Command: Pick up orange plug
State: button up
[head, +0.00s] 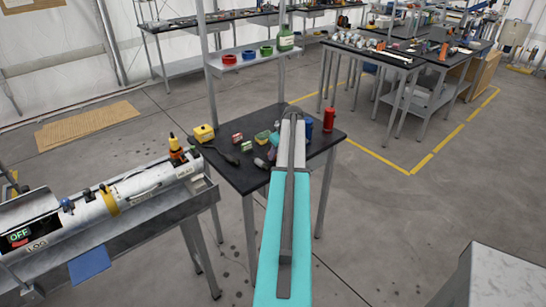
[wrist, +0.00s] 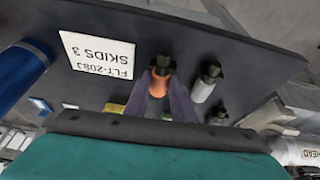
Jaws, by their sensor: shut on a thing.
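The orange plug (wrist: 159,84) with a black top shows in the middle of the wrist view. My gripper (wrist: 162,98) is shut on it, with a purple-grey finger on each side of its lower part. A dark surface lies behind the plug; I cannot tell whether the plug touches it. In the head view my teal and white arm reaches over the black table and hides the plug and fingertips.
A white plug (wrist: 204,84) and a smaller dark plug (wrist: 218,116) stand right of the orange one. A white label (wrist: 97,56) and a blue cylinder (wrist: 22,74) are left.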

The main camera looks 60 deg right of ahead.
jog(key=shift+r+b, duration=0.8)
jog(key=shift+r, duration=0.55)
jog(key=shift+s+a+r, duration=0.1)
jog(key=shift+a+r, duration=0.05)
jog(key=shift+r, duration=0.1)
jog(key=s+a+r+b, duration=0.1)
jog(key=s+a+b, duration=0.4)
jog(key=s+a, duration=0.5)
jog(key=shift+a+r, duration=0.3)
jog(key=shift+a, duration=0.65)
jog(key=shift+s, duration=0.1)
jog(key=shift+s, duration=0.2)
